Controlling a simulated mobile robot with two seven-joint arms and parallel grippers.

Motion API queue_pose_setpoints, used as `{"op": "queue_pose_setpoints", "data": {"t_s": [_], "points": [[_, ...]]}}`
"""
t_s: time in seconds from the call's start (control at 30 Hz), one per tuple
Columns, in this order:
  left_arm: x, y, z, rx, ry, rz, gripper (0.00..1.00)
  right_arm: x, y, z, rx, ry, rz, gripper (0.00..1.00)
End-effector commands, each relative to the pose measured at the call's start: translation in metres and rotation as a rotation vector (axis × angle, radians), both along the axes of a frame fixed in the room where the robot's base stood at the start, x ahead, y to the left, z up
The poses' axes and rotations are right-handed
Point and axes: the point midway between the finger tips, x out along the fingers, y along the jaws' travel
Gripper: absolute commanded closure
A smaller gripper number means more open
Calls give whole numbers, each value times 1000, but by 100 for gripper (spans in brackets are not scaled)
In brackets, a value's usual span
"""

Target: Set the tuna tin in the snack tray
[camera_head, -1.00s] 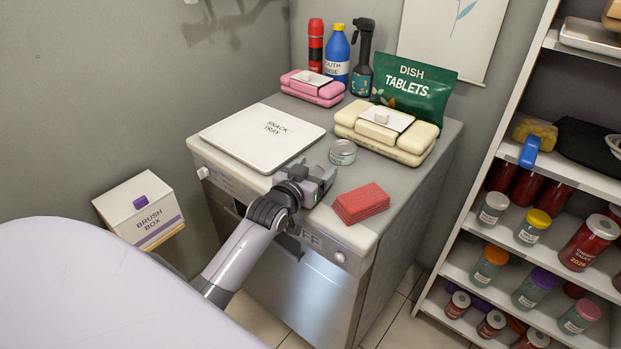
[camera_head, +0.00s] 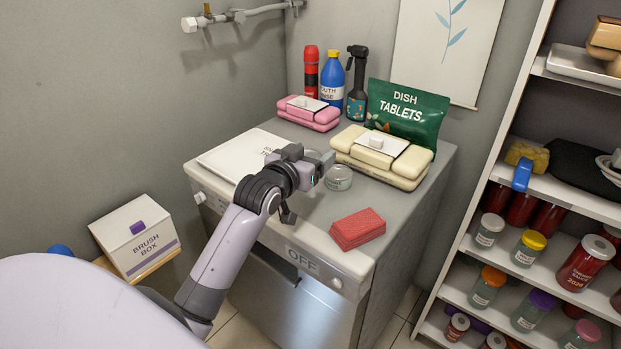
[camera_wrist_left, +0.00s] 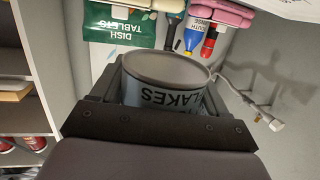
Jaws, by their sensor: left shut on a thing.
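My left gripper (camera_head: 316,166) is shut on a round metal tin, held above the worktop in front of the snack tray's right side. In the left wrist view the tin (camera_wrist_left: 165,90) sits between the fingers (camera_wrist_left: 160,100); its label reads upside down, "LAKES" showing, so I take it for the tuna tin. In the head view the gripper mostly hides it. The snack tray (camera_head: 222,158) is a flat white tray at the worktop's left; my arm and gripper cover its front right part. My right gripper is out of view.
Another small tin (camera_head: 338,180) stands on the worktop close right of my gripper. Red cloths (camera_head: 357,228) lie at the front. Cream packs (camera_head: 380,160), pink packs (camera_head: 308,112), bottles and a green pouch (camera_head: 405,112) stand behind. A shelf (camera_head: 540,180) is at right.

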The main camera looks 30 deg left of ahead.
Motion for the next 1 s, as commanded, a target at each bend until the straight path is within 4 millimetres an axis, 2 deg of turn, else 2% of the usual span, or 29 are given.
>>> {"op": "queue_pose_setpoints", "data": {"t_s": [0.03, 0.2, 0.33, 0.5, 0.67, 0.77, 0.87, 1.0], "points": [[1, 0, 19, 2, -10, 0, 60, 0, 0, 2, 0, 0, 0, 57], [0, 0, 58, 2, -7, 0, 60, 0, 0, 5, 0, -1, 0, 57], [0, 0, 76, 2, -5, 1, 60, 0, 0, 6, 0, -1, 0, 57], [0, 0, 87, 1, -1, 1, 60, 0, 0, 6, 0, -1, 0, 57], [-1, -1, 86, 0, 1, 0, 60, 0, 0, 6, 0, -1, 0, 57], [-6, -7, 76, 0, 3, -2, 60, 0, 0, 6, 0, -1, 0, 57], [-16, -19, 59, -1, 6, -6, 60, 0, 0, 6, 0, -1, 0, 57], [-40, -43, 28, -1, 7, -18, 60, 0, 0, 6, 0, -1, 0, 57]]}}
